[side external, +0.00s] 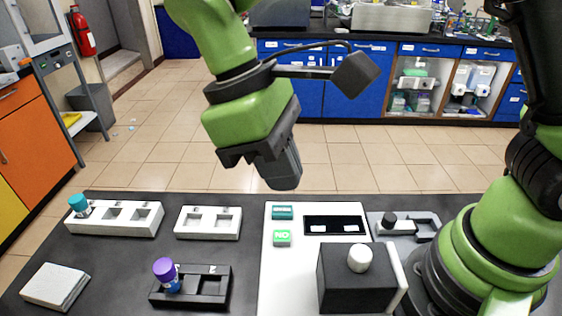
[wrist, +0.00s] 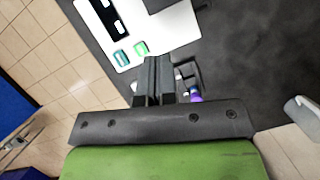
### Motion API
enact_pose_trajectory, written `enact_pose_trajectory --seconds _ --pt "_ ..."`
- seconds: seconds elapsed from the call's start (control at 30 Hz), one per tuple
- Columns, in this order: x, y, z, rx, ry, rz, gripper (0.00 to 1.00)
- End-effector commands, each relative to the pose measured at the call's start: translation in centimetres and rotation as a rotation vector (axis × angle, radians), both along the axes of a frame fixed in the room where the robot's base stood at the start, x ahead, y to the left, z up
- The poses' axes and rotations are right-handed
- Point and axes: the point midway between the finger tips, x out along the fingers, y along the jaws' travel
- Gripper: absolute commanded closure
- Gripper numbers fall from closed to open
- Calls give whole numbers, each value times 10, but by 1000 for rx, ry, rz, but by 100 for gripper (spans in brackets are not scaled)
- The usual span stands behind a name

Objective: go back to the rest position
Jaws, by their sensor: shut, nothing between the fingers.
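My gripper (side external: 286,180) hangs in the air above the back edge of the dark table, shut and empty. In the wrist view its two fingers (wrist: 153,62) lie side by side with nothing held. A purple-capped vial (side external: 165,272) stands in the black rack (side external: 213,285) at the front. A teal-capped vial (side external: 79,205) stands in the left slot of the white rack (side external: 128,218). In the wrist view the purple cap (wrist: 195,97) shows partly behind the gripper body.
A second white rack (side external: 208,222) looks empty. A white panel (side external: 285,286) carries a teal button (side external: 282,212), a green button (side external: 282,238) and a dark box with a white knob (side external: 359,258). A grey holder (side external: 427,227) and a white block (side external: 55,286) also stand on the table. The air around my gripper is clear.

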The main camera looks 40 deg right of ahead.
Motion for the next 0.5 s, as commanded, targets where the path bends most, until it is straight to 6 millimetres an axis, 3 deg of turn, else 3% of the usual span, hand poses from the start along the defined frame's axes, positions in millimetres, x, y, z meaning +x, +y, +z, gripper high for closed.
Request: enact_pose_trajectory --seconds 0.17,0.37,0.5 --pt "2 -11 17 39 -48 -53 100" --pt "-6 -54 57 173 -238 -254 100" --pt "-22 -85 78 270 -404 -426 100"
